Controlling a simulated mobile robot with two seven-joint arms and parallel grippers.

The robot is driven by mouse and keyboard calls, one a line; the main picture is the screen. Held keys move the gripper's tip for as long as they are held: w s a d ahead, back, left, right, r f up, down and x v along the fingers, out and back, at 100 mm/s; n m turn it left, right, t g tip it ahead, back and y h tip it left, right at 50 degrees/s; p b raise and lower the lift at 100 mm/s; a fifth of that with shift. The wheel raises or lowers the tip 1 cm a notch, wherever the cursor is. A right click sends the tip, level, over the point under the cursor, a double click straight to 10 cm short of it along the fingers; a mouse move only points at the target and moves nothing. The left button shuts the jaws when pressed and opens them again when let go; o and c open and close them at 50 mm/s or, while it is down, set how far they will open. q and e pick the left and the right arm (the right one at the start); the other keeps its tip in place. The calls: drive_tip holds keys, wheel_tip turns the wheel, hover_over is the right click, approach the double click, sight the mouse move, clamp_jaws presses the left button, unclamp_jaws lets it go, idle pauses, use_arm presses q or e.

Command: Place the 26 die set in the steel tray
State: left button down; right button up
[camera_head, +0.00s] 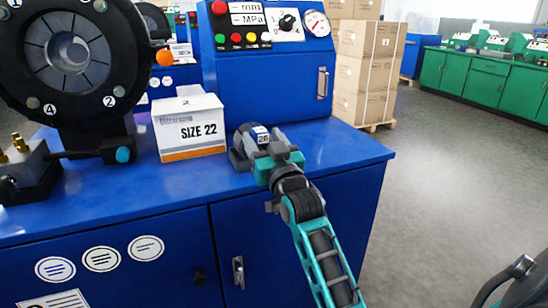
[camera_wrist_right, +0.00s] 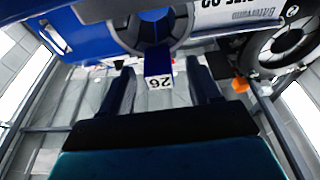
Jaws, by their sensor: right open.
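The 26 die set (camera_head: 246,131) is a grey round piece with a white and blue tag marked 26. It is on the blue machine top, right of the white carton. My right gripper (camera_head: 258,148) is at the die set, with its fingers open. In the right wrist view the 26 tag (camera_wrist_right: 158,68) shows between the two dark fingers (camera_wrist_right: 162,82), with gaps on both sides. The gripper partly hides the die set in the head view. No steel tray shows. My left gripper is not in view.
A carton marked SIZE 22 (camera_head: 189,128) stands just left of the die set. The black crimper head (camera_head: 72,55) is at the far left, and a blue control cabinet (camera_head: 265,85) rises behind. The blue top (camera_head: 345,148) is clear to the right.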

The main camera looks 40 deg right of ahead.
drive_tip(key=v, duration=1.1)
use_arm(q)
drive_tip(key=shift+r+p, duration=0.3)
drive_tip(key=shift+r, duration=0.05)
use_arm(e)
drive_tip(key=s+a+f+n+g+y, duration=0.1)
drive_tip(key=s+a+f+g+y, duration=0.1)
drive_tip(key=f, duration=0.7)
drive_tip(key=s+a+f+n+g+y, duration=0.2)
drive_tip(key=s+a+f, duration=0.4)
drive_tip(key=a+f, duration=0.3)
drive_tip(key=s+a+f+n+g+y, duration=0.2)
drive_tip(key=s+a+f+g+y, duration=0.1)
drive_tip(key=f, duration=0.6)
drive_tip(key=s+a+g, duration=0.1)
drive_tip(key=a+g, duration=0.1)
drive_tip(key=a, duration=0.1)
drive_tip(key=shift+s+a+f+y, duration=0.15)
drive_tip(key=shift+s+a+y, duration=0.15)
drive_tip(key=shift+s, duration=0.1)
